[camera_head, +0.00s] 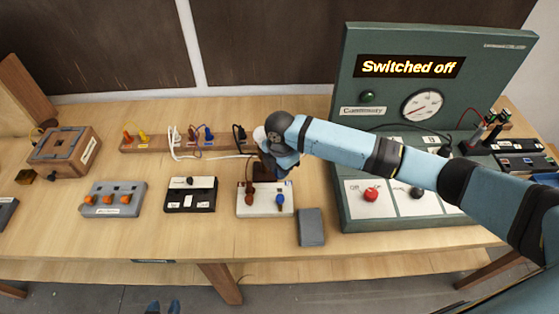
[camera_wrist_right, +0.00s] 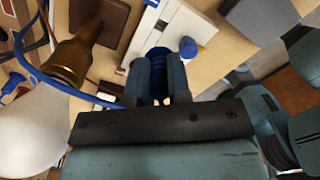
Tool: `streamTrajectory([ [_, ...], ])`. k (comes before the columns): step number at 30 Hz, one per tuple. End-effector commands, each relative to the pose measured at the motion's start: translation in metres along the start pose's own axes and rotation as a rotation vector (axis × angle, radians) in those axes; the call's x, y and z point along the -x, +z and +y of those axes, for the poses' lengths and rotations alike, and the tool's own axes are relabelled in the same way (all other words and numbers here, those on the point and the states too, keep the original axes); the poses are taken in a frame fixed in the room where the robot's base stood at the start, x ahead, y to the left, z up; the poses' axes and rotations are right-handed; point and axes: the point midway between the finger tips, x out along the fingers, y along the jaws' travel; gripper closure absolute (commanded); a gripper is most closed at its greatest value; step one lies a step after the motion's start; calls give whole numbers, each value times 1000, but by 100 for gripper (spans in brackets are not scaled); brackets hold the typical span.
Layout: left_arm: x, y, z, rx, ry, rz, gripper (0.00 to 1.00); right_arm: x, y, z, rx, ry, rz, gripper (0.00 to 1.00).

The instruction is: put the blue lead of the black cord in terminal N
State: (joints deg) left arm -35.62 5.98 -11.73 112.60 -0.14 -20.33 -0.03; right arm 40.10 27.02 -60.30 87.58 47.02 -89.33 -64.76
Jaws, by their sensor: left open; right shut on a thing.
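The white terminal block (camera_head: 265,212) sits on the bench with a brown knob (camera_head: 250,194) and a blue knob (camera_head: 280,200). In the right wrist view the block (camera_wrist_right: 148,38) and the blue knob (camera_wrist_right: 187,46) lie just beyond my right gripper (camera_wrist_right: 165,62). Its fingers are close together, and a blue lead (camera_wrist_right: 70,90) runs to their left side, so it appears shut on that lead. The lead's tip is hidden. In the head view the right gripper (camera_head: 280,168) is above and behind the block. Terminal lettering is unreadable. My left gripper is not in view.
A lamp bulb (camera_wrist_right: 35,130) and brass holder (camera_wrist_right: 72,58) are close left of my right gripper. A grey block (camera_head: 311,227) stands right of the terminal block. A green panel (camera_head: 345,130) reads "Switched off".

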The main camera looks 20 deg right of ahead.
Motion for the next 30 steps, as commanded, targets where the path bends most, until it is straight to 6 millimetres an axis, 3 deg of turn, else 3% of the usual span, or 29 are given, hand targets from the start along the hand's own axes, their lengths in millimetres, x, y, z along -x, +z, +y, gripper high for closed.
streamTrajectory([
  [4, 4, -1, -2, 0, -4, -9, 57, 0, -4, -1, 83, -1, -1, 100],
  [13, 2, 2, -3, -6, -5, -9, 57, -6, -4, -1, 94, -1, -1, 100],
  [22, 2, -4, -2, -31, 5, 14, 57, -25, -4, -1, 94, -1, 0, 100],
  [30, -10, 22, -3, -45, 14, 3, 57, -49, -4, -1, 93, 0, -1, 100],
])
